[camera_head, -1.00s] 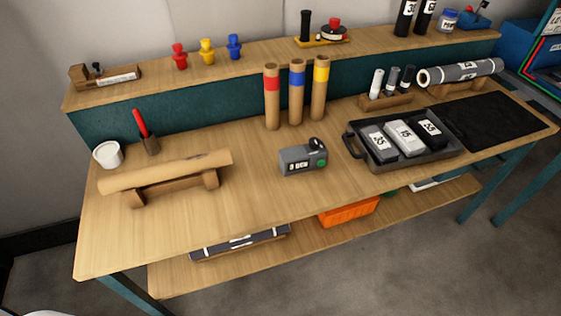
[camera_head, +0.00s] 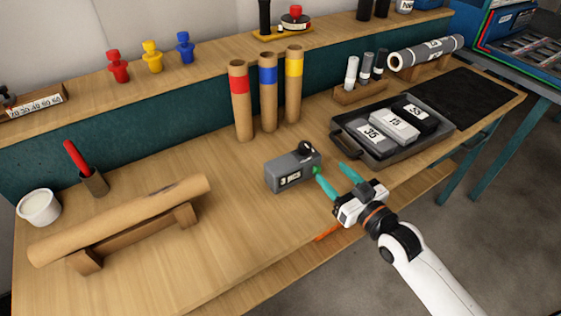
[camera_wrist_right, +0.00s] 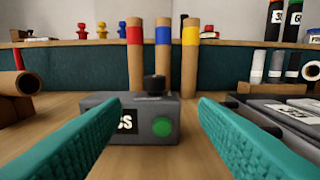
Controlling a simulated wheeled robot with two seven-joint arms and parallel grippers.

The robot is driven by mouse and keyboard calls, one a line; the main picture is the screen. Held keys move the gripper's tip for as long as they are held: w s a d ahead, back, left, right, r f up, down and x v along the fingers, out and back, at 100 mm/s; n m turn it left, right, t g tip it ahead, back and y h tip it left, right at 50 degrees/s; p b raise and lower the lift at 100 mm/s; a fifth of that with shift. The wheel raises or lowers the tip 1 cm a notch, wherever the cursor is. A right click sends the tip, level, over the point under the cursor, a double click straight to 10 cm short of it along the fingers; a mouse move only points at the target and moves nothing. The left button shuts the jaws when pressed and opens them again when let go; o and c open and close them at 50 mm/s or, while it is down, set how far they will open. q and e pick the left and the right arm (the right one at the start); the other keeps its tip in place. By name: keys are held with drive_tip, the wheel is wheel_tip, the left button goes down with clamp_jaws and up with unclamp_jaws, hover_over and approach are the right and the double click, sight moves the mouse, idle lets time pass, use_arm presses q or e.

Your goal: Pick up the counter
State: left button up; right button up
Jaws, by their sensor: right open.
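The counter (camera_head: 291,171) is a small grey box with a label, a green button and a black knob on top. It sits on the wooden workbench near the middle. My right gripper (camera_head: 335,177) comes in from the right with its teal fingers apart, close to the counter's green-button end. In the right wrist view the counter (camera_wrist_right: 143,120) shows between the open fingers (camera_wrist_right: 158,120), a little ahead of them, with nothing held. My left gripper is not in view.
A dark tray (camera_head: 375,160) with labelled blocks stands right of the counter. Tubes with red, blue and yellow bands (camera_head: 268,90) stand behind it. A brown roll (camera_head: 120,220) rests on a wooden cradle at left. Bare bench top lies between the roll and the counter.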

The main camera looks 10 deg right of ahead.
sight(309, 151)
drive_tip(key=shift+r+x, duration=0.2)
drive_tip(key=shift+x, duration=0.9)
drive_tip(key=x, duration=0.3)
drive_tip(key=shift+w, duration=0.15)
drive_tip(key=shift+w+a+f, duration=0.1)
drive_tip(key=shift+w+a, duration=0.05)
drive_tip(key=shift+w, duration=0.15)
drive_tip(key=x, duration=0.2)
drive_tip(key=p+x, duration=0.1)
drive_tip(key=x, duration=0.1)
drive_tip(key=shift+a, duration=0.35)
drive_tip(key=shift+w+a, duration=0.15)
drive_tip(key=shift+w, duration=0.25)
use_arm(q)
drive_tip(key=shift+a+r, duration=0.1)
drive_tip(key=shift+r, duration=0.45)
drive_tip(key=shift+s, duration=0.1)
use_arm(e)
clamp_jaws()
